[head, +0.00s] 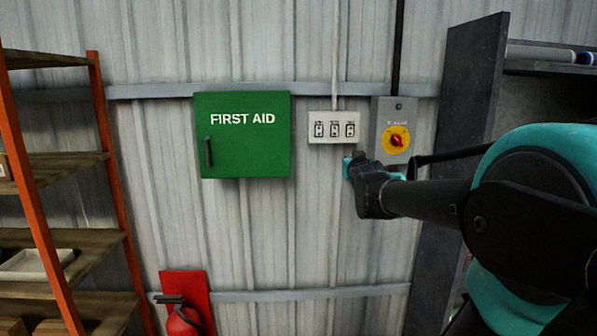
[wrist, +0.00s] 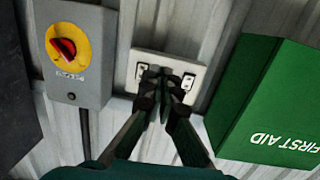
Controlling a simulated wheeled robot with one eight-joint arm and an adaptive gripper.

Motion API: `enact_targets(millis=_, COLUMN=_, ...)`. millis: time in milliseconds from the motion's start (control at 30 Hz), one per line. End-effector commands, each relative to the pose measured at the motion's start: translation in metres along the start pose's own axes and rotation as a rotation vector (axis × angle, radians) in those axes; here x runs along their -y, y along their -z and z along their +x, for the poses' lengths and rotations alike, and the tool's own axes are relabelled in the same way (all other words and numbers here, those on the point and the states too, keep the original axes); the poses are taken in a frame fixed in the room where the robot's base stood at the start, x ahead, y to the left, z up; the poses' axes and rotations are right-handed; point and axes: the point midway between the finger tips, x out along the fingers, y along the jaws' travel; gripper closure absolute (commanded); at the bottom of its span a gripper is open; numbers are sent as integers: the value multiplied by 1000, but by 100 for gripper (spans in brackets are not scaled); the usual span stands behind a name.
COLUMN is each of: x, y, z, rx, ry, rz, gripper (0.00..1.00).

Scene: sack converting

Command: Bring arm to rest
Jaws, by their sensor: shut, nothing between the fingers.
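My arm reaches in from the right in the head view, and my gripper (head: 350,166) is just below the right end of a white switch panel (head: 322,138) with several small switches. In the wrist view my gripper (wrist: 164,78) has its fingers together and empty, in front of the same panel (wrist: 192,70). The fingers hide the middle of the panel, with a switch visible on either side. I cannot tell whether the fingertips touch it.
A grey box with a red and yellow rotary switch (head: 397,138) is right of the panel. A green first aid cabinet (head: 243,155) is to the left. A dark shelf unit (head: 468,95) stands right, an orange-framed rack (head: 108,150) left. A red extinguisher (head: 183,318) is below.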

Motion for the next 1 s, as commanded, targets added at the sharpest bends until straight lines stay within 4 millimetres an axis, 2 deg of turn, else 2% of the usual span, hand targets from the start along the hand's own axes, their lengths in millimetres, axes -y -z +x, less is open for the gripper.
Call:
enact_targets(millis=33, x=-4, y=-34, z=-9, rx=73, ry=-18, rz=1, gripper=100)
enact_targets(millis=200, x=-11, y=-145, z=-52, rx=338, ry=-56, rz=-5, gripper=100)
enact_targets(millis=367, x=-10, y=-240, z=-109, rx=584, ry=-54, rz=-14, gripper=100)
enact_targets(millis=500, x=-5, y=-314, z=-170, rx=795, ry=-26, rz=-24, gripper=100)
enact_targets(millis=600, x=0, y=-354, z=-211, rx=923, ry=4, rz=-32, gripper=100)
enact_targets(millis=733, x=6, y=-387, z=-253, rx=1042, ry=40, rz=-40, gripper=100)
enact_targets(millis=833, x=8, y=-400, z=-271, rx=1092, ry=57, rz=-44, gripper=100)
enact_targets(millis=1000, x=10, y=-405, z=-278, rx=1114, ry=65, rz=-46, gripper=100)
